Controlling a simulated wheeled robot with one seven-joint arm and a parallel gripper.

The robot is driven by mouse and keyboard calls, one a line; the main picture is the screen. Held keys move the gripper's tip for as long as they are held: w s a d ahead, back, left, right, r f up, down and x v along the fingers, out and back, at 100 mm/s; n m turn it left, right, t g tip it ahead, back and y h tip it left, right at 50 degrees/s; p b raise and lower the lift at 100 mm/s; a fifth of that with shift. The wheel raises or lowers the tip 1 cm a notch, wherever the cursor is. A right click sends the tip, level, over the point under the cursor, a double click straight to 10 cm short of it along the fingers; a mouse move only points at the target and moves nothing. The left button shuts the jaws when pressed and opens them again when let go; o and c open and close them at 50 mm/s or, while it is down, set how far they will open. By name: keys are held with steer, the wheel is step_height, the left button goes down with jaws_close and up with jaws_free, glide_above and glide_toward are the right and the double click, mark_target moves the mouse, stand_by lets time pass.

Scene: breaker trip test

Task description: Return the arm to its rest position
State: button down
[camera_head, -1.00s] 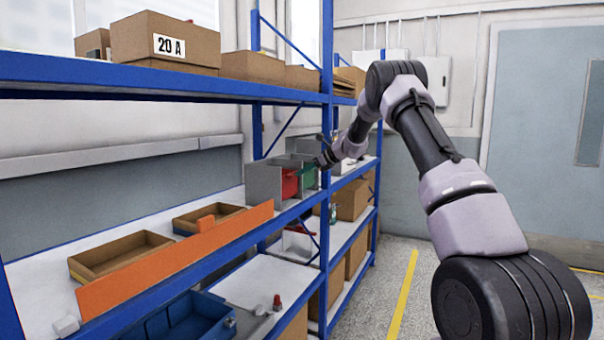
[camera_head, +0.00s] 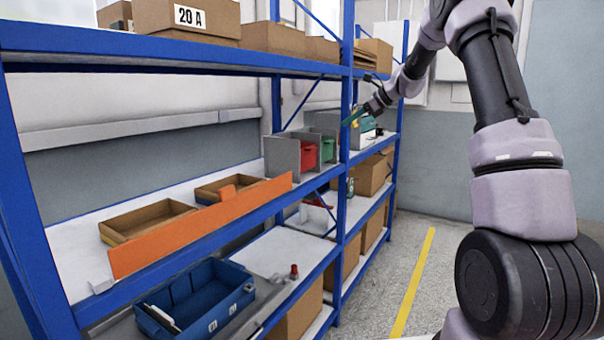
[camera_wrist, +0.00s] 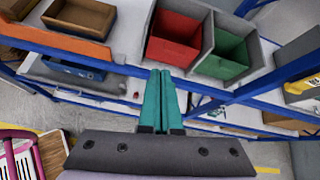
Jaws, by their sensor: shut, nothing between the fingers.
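My arm (camera_head: 500,90) reaches from the lower right up and over toward the shelf rack, bent at the top. My gripper (camera_head: 350,121) is at the rack's blue upright, its teal fingers pointing down and left. In the wrist view my gripper (camera_wrist: 161,73) has both teal fingers pressed together with nothing between them. The fingers appear apart from the red bin (camera_wrist: 175,39) and green bin (camera_wrist: 229,52), which lie beyond the tips. In the head view the red bin (camera_head: 309,154) and green bin (camera_head: 328,150) sit in grey dividers on the middle shelf.
The blue shelf rack (camera_head: 190,48) fills the left. Cardboard trays (camera_head: 150,218) sit behind an orange strip (camera_head: 200,228). A blue crate (camera_head: 195,300) is below. A pink-framed object (camera_wrist: 18,155) shows at the lower left of the wrist view. Floor beside the yellow line (camera_head: 414,280) is clear.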

steer(key=s+a+r+n+h, duration=0.1)
steer(key=s+r+n, duration=0.2)
steer(key=s, duration=0.6)
steer(key=s+r+n+h, duration=0.15)
steer(key=s+n, duration=0.25)
steer(key=s, duration=0.4)
steer(key=s+a+r+n+h, duration=0.1)
steer(key=s+r+n, duration=0.25)
steer(key=s, duration=0.55)
steer(key=s+d+f+n+h, duration=0.1)
steer(key=s+n, duration=0.3)
steer(key=s, duration=0.5)
steer(key=s+d+f+n+h, duration=0.2)
steer(key=s+f+n, duration=0.2)
steer(key=s, duration=0.6)
steer(key=shift+s+d+t, duration=0.3)
steer(key=shift+t, duration=0.1)
steer(key=shift+a, duration=0.1)
